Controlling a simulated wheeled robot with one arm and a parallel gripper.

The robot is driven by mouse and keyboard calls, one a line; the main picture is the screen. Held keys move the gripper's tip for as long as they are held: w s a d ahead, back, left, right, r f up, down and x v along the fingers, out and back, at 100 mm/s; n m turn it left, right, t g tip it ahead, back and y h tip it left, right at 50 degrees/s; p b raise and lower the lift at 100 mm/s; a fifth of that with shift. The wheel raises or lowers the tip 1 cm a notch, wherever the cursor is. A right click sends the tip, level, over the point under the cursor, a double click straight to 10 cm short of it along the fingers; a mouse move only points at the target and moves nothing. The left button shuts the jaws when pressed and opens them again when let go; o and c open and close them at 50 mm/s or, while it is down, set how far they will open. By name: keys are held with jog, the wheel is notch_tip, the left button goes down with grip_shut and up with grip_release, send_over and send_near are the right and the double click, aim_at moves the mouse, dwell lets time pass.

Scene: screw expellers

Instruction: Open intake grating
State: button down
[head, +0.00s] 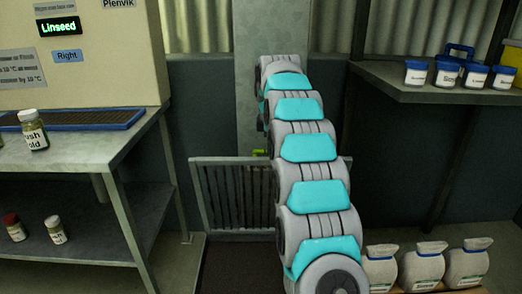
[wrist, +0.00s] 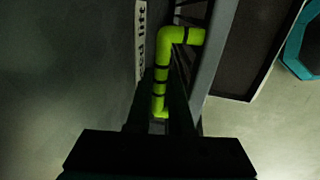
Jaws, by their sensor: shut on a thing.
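The intake grating (head: 222,196) is a grey barred panel low against the back wall, partly hidden behind my arm. It appears raised, standing steeply above a dark floor area. A yellow-green bent handle (wrist: 160,75) with black bands sits at its upper edge. A small bit of the handle (head: 259,152) also shows in the head view. My gripper (wrist: 161,92) is shut on the handle, with one dark finger on each side of it. In the head view my arm hides the gripper.
A grey workbench (head: 85,150) with jars and a blue-rimmed tray stands at left. A shelf (head: 430,92) with several lidded tubs is at right, and white sacks (head: 422,268) stand below it. A dark floor patch (head: 236,265) lies in front of the grating.

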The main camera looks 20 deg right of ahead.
jog(key=shift+w+d, duration=0.15)
jog(key=c, duration=0.8)
grip_release()
jog(key=shift+r, duration=0.1)
jog(key=shift+s+a+r, duration=0.1)
jog(key=shift+s+r, duration=0.15)
jog(key=shift+r, duration=1)
jog(key=shift+s+a+r, duration=0.1)
jog(key=shift+s+r, duration=0.1)
jog(key=shift+r, duration=1.1)
jog(key=shift+s+a+r, duration=0.1)
jog(key=shift+s+r, duration=0.15)
jog(key=shift+r, duration=1)
